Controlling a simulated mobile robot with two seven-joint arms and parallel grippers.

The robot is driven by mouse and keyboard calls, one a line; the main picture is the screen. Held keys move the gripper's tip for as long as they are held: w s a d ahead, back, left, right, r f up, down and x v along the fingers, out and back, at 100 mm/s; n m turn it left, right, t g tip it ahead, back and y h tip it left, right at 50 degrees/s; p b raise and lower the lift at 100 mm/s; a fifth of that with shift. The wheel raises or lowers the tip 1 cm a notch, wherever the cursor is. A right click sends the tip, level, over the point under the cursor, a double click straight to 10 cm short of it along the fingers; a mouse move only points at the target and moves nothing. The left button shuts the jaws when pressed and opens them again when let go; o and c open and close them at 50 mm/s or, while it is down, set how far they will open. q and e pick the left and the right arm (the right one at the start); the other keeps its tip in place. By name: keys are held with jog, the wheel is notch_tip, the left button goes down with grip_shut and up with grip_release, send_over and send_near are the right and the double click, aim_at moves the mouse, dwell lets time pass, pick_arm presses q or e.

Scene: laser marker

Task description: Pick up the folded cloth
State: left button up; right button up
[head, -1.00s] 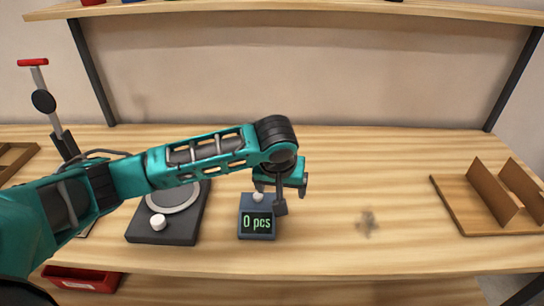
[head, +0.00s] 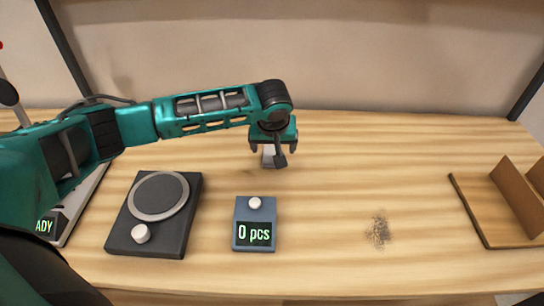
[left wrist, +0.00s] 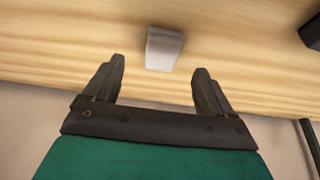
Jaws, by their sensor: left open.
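The folded cloth (left wrist: 164,48) is a small pale grey-white block lying on the wooden bench. In the left wrist view it lies just beyond the fingertips, in line with the gap between them. In the head view only a pale piece of the cloth (head: 268,160) shows under my left gripper (head: 268,149), and the fingers hide the rest. My left gripper is open and empty, pointing down over the cloth's spot. Both fingers (left wrist: 160,67) also show in the left wrist view, apart and not touching the cloth. My right gripper is not in view.
A counter box (head: 254,224) reading "0 pcs" stands in front of the gripper. A dark device with a round plate (head: 155,215) is to its left. A dark dusty smudge (head: 378,231) marks the bench on the right, near a wooden divider tray (head: 475,218). The bench between is clear.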

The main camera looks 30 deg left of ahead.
aim_at(272, 154)
pick_arm(q)
jog(key=b+x, duration=0.1)
jog(key=x, duration=0.5)
jog(key=shift+w+a+f, duration=0.1)
jog(key=shift+a+f, duration=0.15)
jog(key=c, duration=1.1)
jog(key=shift+r, duration=0.1)
notch_tip(272, 154, up, 20)
jog(key=shift+f+p, duration=0.1)
jog(key=shift+p, duration=1.05)
